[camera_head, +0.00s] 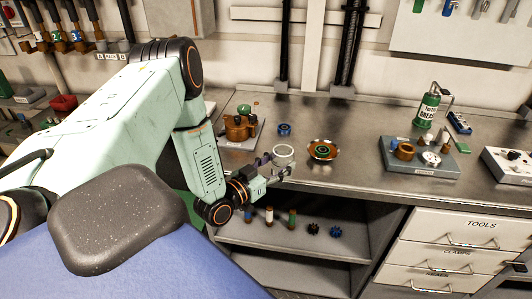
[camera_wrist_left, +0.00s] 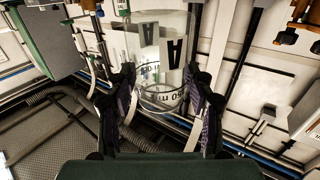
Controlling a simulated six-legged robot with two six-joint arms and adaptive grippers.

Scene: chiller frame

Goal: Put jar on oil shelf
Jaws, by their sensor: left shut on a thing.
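The jar (camera_head: 283,154) is a clear, round glass vessel with a pale rim, held above the front edge of the steel workbench in the head view. My left gripper (camera_head: 272,172) is shut on it. In the left wrist view the jar (camera_wrist_left: 163,55) stands between the two fingers of the gripper (camera_wrist_left: 160,100), and dark printed marks show on or through its glass. No shelf has a readable oil label. An open shelf (camera_head: 262,235) below the bench holds several small bottles and dark wheels. My right gripper is not in view.
The workbench (camera_head: 350,185) carries a copper-coloured bowl (camera_head: 323,149), a blue ring (camera_head: 284,129), a brown fixture (camera_head: 240,127), a green grease bottle (camera_head: 427,108) and a grey block with parts (camera_head: 420,160). Drawers (camera_head: 455,225) stand below right. The bench between bowl and block is clear.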

